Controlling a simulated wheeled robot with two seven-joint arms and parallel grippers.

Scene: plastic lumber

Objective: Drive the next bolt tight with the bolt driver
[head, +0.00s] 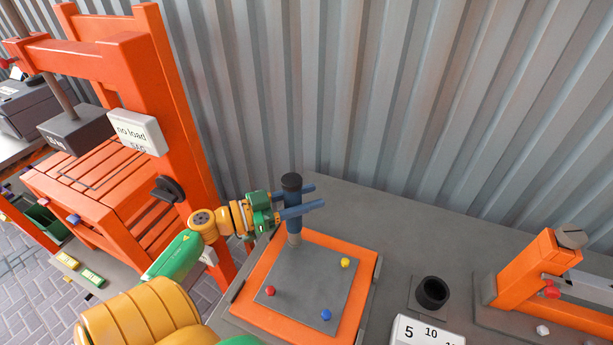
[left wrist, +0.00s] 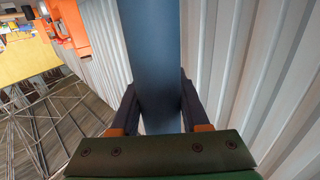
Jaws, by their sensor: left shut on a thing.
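The bolt driver (head: 292,213) is a dark blue upright cylinder with a black cap and a paler lower end. My left gripper (head: 316,195) is shut around its upper part. In the left wrist view the driver's shaft (left wrist: 152,65) stands between the fingers. Its lower end is at the back left corner of a grey plate (head: 305,277) on an orange frame (head: 367,276). Whatever lies under the tip is hidden. A red bolt head (head: 270,291), a yellow one (head: 345,262) and a blue one (head: 326,315) show at the plate's other corners. My right gripper is out of view.
A black round holder (head: 432,292) stands right of the plate, behind a white number block (head: 425,332). An orange fixture (head: 540,266) is farther right. A tall orange press (head: 170,90) with a "no load" sign (head: 138,132) stands left. A corrugated wall (head: 400,90) closes the back.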

